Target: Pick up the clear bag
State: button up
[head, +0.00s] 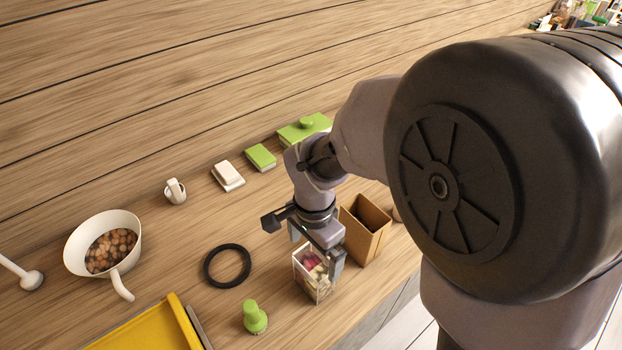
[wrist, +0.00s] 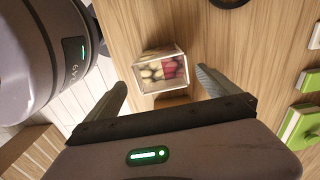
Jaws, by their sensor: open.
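The clear bag (head: 312,277) stands upright on the wooden counter near its front edge, with red and pale pieces inside. In the wrist view the clear bag (wrist: 161,73) is seen from above, its open top framed by a pale rim. My gripper (head: 318,255) is over the bag in the head view and partly hides its upper part. In the wrist view my gripper (wrist: 160,88) is open, one finger to the left of the bag and one to the right, with gaps between. Nothing is held.
An open brown box (head: 366,228) stands close to the right of the bag. A black ring (head: 208,268) and a green stopper-like piece (head: 254,318) are to the left. A white pan with brown balls (head: 70,247), a yellow tray (head: 172,310) and green blocks (head: 261,157) are further off.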

jog(key=b, duration=0.4)
send_over(314, 274)
jog(key=s, duration=0.3)
notch_tip(314, 274, down, 12)
jog(key=shift+w+a+r, duration=0.1)
jog(key=shift+w+a, duration=0.05)
jog(key=shift+r, duration=0.1)
jog(key=shift+c, duration=0.2)
jog(key=c, duration=1.5)
jog(key=shift+r+p, duration=0.1)
jog(key=shift+p, duration=0.2)
